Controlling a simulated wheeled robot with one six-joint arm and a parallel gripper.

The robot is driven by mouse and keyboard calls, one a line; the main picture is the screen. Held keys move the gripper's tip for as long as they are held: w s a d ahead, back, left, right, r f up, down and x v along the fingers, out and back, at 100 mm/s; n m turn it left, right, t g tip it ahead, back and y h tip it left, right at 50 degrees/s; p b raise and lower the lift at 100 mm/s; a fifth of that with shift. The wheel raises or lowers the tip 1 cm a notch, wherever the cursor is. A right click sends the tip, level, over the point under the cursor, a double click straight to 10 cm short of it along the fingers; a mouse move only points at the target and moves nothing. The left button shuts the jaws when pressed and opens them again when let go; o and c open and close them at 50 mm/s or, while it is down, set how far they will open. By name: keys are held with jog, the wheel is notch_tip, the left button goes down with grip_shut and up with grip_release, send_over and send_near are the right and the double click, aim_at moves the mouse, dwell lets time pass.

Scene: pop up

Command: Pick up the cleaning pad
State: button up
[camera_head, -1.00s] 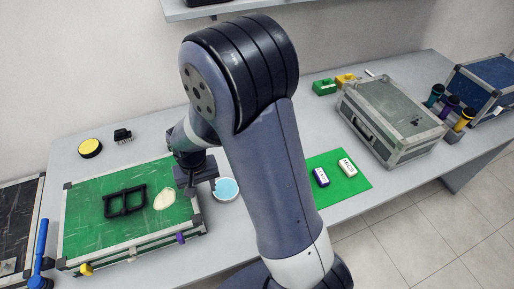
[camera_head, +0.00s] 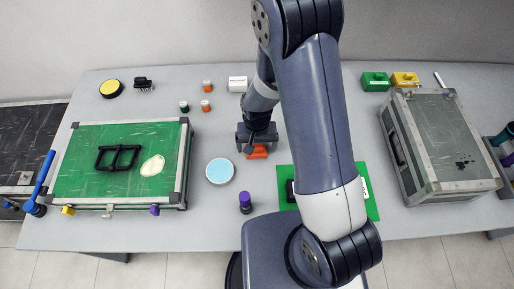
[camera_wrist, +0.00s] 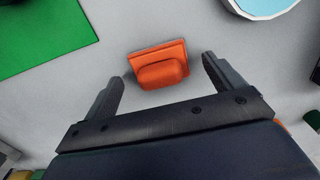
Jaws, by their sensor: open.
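An orange pad (camera_head: 258,152) with a raised block on top lies on the grey table, to the right of the round blue-and-white dish. In the wrist view the orange pad (camera_wrist: 160,65) lies just ahead of my gripper, roughly centred between the fingers. My gripper (camera_wrist: 162,70) is open and empty, with one finger on each side of the pad's line and no visible contact. In the head view my gripper (camera_head: 257,138) hangs over the pad and hides part of it.
The blue-and-white dish (camera_head: 220,171) stands to the left, with a purple-topped bottle (camera_head: 245,202) near it. A green mat (camera_head: 372,208) lies to the right, partly behind my arm. A green-topped case (camera_head: 80,180) and a grey case (camera_head: 440,125) flank the area.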

jog(key=shift+f, duration=0.7)
jog(key=c, duration=1.1)
